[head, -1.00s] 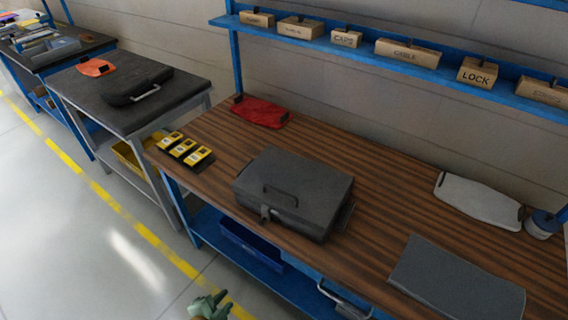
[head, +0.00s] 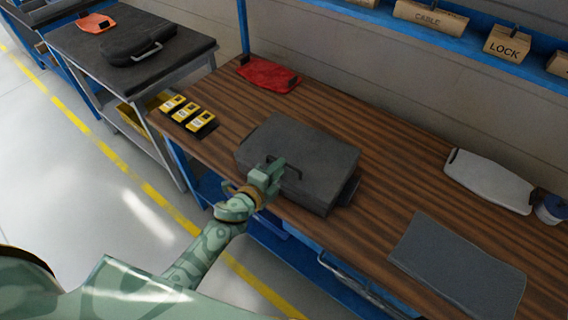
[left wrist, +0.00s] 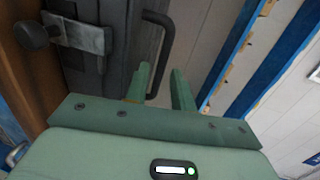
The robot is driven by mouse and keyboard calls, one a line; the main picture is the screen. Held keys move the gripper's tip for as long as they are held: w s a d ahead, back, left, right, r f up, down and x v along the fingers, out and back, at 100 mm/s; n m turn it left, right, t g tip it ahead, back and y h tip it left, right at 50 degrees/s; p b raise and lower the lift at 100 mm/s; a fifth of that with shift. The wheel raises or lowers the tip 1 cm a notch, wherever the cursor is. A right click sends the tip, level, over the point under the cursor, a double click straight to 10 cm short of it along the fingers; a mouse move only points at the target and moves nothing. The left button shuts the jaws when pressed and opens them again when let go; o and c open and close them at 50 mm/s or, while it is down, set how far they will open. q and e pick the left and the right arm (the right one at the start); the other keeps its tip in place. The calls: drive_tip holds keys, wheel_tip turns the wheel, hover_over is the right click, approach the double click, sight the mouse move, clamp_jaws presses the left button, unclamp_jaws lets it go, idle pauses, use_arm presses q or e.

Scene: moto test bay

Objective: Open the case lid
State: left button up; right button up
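The dark grey case (head: 315,150) lies on the wooden workbench with its lid down. My left gripper (head: 272,168) is at the case's near left side, by the black handle (head: 292,168). In the left wrist view my left gripper (left wrist: 160,68) has its two fingers apart. The lower end of the handle (left wrist: 166,45) appears between them; I cannot tell whether they touch it. A metal latch (left wrist: 82,35) with a round dark knob (left wrist: 32,36) shows at the upper left of that view. My right gripper is not in view.
On the workbench (head: 385,185) are a grey mat (head: 455,265), a white board (head: 490,180), a red item (head: 268,74) and several yellow items (head: 188,112). A blue shelf (head: 440,55) with labelled boxes runs above.

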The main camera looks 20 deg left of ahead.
use_arm(q)
drive_tip(key=x, duration=0.3)
drive_tip(key=shift+w+d+f+b, duration=0.1)
drive_tip(key=shift+w+d+b, duration=0.05)
drive_tip(key=shift+w+b, duration=0.15)
clamp_jaws()
